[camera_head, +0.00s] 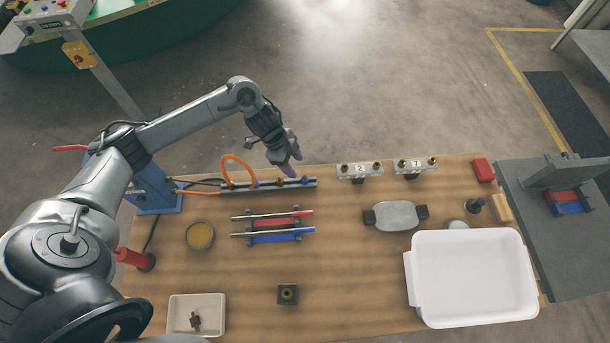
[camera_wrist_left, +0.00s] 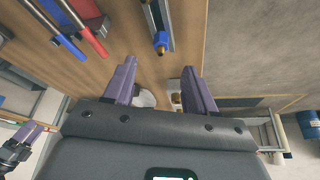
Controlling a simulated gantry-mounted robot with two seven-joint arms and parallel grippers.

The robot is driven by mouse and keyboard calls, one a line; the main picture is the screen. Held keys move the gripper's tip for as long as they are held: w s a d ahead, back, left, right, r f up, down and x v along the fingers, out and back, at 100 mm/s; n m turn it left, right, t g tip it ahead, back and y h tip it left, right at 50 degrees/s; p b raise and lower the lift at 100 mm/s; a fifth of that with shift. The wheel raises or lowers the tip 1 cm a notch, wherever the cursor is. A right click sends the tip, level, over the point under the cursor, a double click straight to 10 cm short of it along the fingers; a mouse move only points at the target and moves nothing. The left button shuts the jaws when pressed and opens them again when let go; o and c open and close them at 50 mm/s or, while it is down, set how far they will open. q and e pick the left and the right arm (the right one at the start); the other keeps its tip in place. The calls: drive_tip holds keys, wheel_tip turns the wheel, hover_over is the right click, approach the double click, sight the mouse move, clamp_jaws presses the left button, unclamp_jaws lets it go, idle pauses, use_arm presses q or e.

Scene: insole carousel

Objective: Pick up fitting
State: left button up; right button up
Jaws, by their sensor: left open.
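Small brass fittings stand on a white holder marked 2 (camera_head: 359,170) and a white holder marked 7 (camera_head: 415,166) at the table's back edge. A small dark fitting-like piece (camera_head: 195,321) lies in a cream tray (camera_head: 181,301) at the front left; I cannot tell which piece is the task's fitting. My left gripper (camera_head: 294,161) is open and empty, above the back edge near the dark rail (camera_head: 270,186). Its purple fingers are apart in the left wrist view (camera_wrist_left: 160,82). What seems to be my right gripper (camera_wrist_left: 27,142) is at that view's lower left, its jaws unclear.
A rack with red and blue bars (camera_head: 273,224) is left of the table's middle. A grey pad (camera_head: 395,215), a large white bin (camera_head: 472,238) and a dark block with a brass centre (camera_head: 288,293) are also on the table. The wood right of the dark block is clear.

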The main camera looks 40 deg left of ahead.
sight(303, 178)
use_arm(q)
drive_tip(key=shift+x, duration=3.85)
drive_tip(key=shift+w, duration=0.1)
drive_tip(key=shift+c, duration=0.3)
clamp_jaws()
drive_tip(key=shift+r, duration=0.1)
